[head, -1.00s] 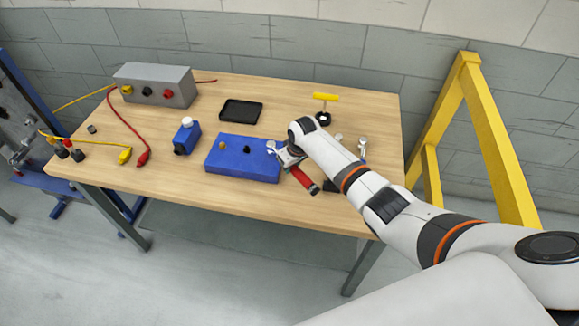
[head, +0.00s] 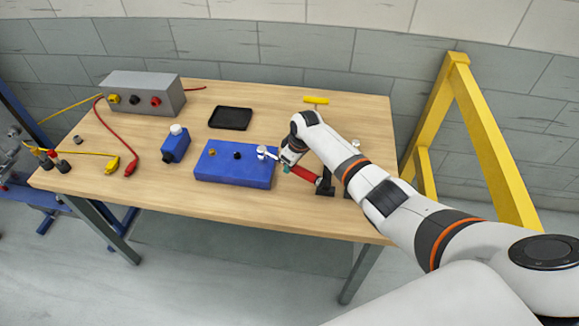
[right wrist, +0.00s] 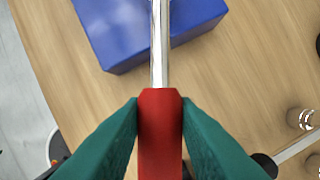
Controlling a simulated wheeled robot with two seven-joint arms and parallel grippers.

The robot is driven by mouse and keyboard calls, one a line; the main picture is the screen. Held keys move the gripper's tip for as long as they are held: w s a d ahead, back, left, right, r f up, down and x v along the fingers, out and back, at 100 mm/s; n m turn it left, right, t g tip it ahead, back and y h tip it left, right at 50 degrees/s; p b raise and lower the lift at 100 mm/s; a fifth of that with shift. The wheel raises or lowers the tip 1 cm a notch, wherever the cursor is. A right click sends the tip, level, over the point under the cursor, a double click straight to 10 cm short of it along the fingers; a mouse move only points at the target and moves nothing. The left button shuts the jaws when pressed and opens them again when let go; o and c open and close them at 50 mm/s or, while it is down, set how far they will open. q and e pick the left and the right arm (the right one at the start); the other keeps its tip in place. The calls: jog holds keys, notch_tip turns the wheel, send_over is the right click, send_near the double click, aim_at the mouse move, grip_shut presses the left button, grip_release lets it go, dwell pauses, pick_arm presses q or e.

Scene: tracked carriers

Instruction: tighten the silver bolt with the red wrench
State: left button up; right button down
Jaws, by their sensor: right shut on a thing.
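The blue block (head: 235,168) lies on the table with a brass bolt (head: 211,152), a black bolt (head: 237,155) and the silver bolt (head: 262,150) on top; the silver one is at its right end. My right gripper (right wrist: 160,115) is shut on the red handle of the red wrench (right wrist: 160,140). In the head view the wrench handle (head: 304,174) slants down to the right, and its silver end reaches the silver bolt. Whether the jaw sits around the bolt cannot be told. In the right wrist view the shaft crosses the block and its head is out of frame. My left gripper is not in view.
A blue bottle (head: 175,145) stands left of the block, a black tray (head: 231,118) behind it. A grey box (head: 143,94) with cables is at the back left. A yellow handle (head: 316,100) is behind my right arm. A black piece (head: 325,184) is beside the wrench handle.

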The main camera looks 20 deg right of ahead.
jog(key=shift+w+d+n+b, duration=0.25)
jog(key=shift+d+n+b, duration=0.15)
jog(key=shift+n+b, duration=0.1)
jog(key=shift+r, duration=0.1)
jog(key=shift+s+a+r+m+p, duration=0.1)
jog(key=shift+a+m+p, duration=0.2)
jog(key=shift+p, duration=0.4)
jog(key=shift+s+a+m+p, duration=0.2)
jog(key=shift+a+m+p, duration=0.1)
jog(key=shift+p, duration=0.1)
jog(key=shift+d, duration=0.1)
jog(key=shift+s+a+m+p, duration=0.15)
jog(key=shift+a+m+p, duration=0.25)
jog(key=shift+p, duration=0.25)
jog(key=shift+s+a, duration=0.1)
jog(key=shift+a, duration=0.05)
